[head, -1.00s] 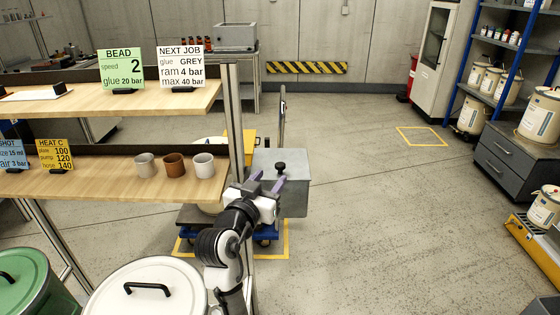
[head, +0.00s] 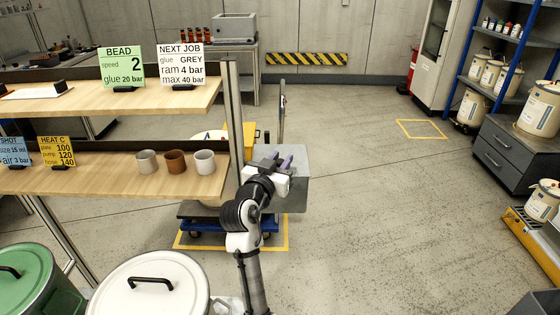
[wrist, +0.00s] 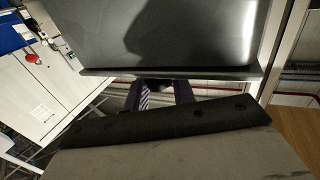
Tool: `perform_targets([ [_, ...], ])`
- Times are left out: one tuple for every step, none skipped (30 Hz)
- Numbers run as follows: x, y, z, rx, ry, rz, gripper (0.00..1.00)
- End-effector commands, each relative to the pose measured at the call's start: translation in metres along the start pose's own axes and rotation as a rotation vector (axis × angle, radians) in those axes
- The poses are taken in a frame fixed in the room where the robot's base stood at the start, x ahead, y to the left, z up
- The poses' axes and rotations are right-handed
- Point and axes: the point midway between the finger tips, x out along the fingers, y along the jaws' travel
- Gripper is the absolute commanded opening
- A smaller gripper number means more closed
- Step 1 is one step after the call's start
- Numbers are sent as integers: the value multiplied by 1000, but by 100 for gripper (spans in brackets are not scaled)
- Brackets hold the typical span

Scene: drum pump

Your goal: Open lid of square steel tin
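The square steel tin (head: 296,192) is a grey box beyond the shelf's end post in the head view. Its flat lid (head: 300,168) is on, and fills the top of the wrist view (wrist: 150,40). My wrist hides much of the tin's left side.
A shelf unit with a steel post (head: 236,120) stands close left of my arm. Three mugs (head: 175,162) sit on its lower board. A white drum (head: 150,295) stands at the front left. The floor right of the tin is clear.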

Motion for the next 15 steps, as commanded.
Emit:
perform_targets([
  [0,0,0,0,0,0,15],
  [0,0,0,0,0,0,11],
  [0,0,0,0,0,0,6],
  [0,0,0,0,0,0,2],
  [0,0,0,0,0,0,0],
  [0,0,0,0,0,0,0],
  [0,0,0,0,0,0,0],
  [0,0,0,0,0,0,0],
  [0,0,0,-1,0,0,0],
  [0,0,0,-1,-1,0,0],
  [0,0,-2,-2,-3,0,0],
  [0,0,-4,-4,-9,0,0],
  [0,0,-6,-6,-15,1,0],
  [1,0,-8,-9,-22,1,0],
  [2,-1,-11,-14,-34,1,0],
])
